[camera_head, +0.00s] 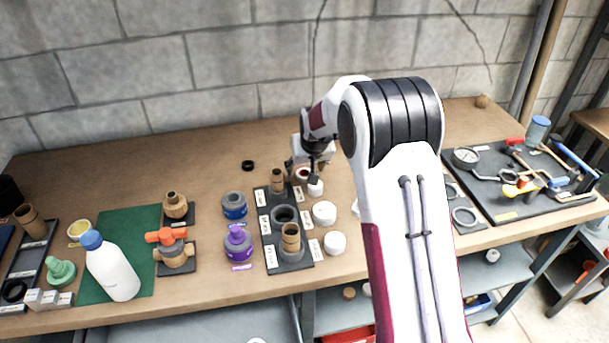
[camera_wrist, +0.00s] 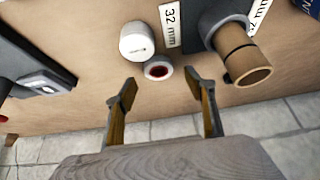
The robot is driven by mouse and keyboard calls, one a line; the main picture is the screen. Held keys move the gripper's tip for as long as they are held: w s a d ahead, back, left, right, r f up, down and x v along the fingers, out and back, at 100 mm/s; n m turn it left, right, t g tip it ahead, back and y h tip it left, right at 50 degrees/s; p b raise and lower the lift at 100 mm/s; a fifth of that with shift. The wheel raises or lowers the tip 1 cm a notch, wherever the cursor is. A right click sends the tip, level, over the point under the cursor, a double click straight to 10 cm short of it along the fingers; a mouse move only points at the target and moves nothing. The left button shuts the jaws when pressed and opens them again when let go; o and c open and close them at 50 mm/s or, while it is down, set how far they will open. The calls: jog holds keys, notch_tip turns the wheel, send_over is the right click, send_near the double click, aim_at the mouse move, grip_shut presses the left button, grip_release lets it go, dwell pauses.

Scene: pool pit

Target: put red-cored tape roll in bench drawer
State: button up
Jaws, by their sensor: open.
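In the head view my gripper (camera_head: 305,166) is low over the back-middle of the bench. A grey surface (camera_head: 190,328) shows below the bench's front edge; I cannot tell whether it is the drawer or a shelf.
A white cylinder (camera_wrist: 136,41) touches or nearly touches the roll. A dark fitting rack (camera_head: 286,240) with brown pipe pieces stands close left. White rolls (camera_head: 324,212) lie nearer the front. A tool board (camera_head: 520,175) is at right, a white bottle (camera_head: 112,268) at left. The back left bench is mostly clear.

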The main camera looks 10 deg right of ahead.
aim_at(304, 175)
jog(key=shift+x, duration=1.55)
jog(key=shift+s+d, duration=0.1)
jog(key=c, duration=0.9)
jog(key=shift+r, duration=0.15)
notch_tip(304, 175, up, 10)
